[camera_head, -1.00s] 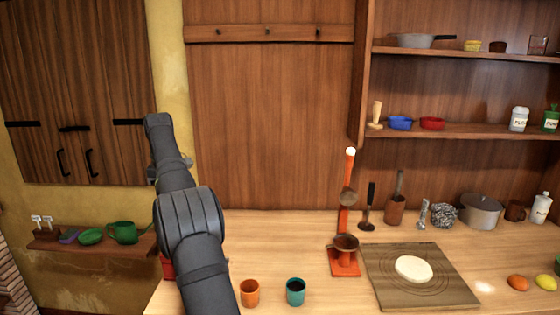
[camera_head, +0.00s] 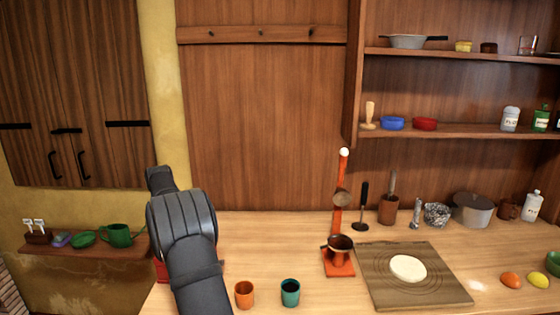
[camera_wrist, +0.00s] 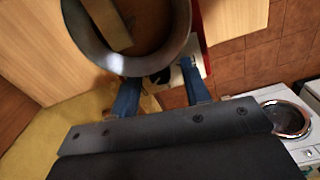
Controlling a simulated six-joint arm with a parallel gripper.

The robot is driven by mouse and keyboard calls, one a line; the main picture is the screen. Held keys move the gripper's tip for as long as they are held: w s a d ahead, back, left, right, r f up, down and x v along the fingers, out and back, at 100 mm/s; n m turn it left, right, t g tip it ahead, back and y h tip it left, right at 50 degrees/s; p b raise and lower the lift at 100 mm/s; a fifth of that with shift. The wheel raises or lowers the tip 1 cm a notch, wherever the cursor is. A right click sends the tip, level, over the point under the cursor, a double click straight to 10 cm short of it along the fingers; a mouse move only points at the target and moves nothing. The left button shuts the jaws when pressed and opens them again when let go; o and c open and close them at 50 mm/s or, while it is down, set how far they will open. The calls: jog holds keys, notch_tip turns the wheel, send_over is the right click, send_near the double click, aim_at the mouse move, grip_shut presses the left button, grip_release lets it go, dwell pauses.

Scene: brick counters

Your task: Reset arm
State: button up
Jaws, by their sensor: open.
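My dark grey arm rises from the bottom of the head view at left of centre, in front of the counter (camera_head: 400,225). It hides part of the counter's left end and a red thing there. My gripper (camera_wrist: 160,88) shows only in the wrist view, where its two blue fingers are apart. Nothing is seen held between them. A large round grey-rimmed vessel (camera_wrist: 75,35) with a wooden piece in it fills the top of that view, close beyond the fingers. I cannot tell whether they touch it.
An orange cup (camera_head: 244,294) and a teal cup (camera_head: 290,292) stand near my arm. An orange press-like stand (camera_head: 339,262) and a board (camera_head: 415,292) with dough (camera_head: 408,268) are further right. A left shelf (camera_head: 85,246) holds a green mug (camera_head: 118,235).

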dwell(0.3)
notch_tip(320, 180, up, 17)
notch_tip(320, 180, down, 17)
jog(key=shift+f, duration=0.15)
jog(key=n, duration=0.4)
notch_tip(320, 180, up, 18)
jog(key=shift+f+m, duration=0.15)
jog(key=shift+m, duration=0.25)
dwell(0.9)
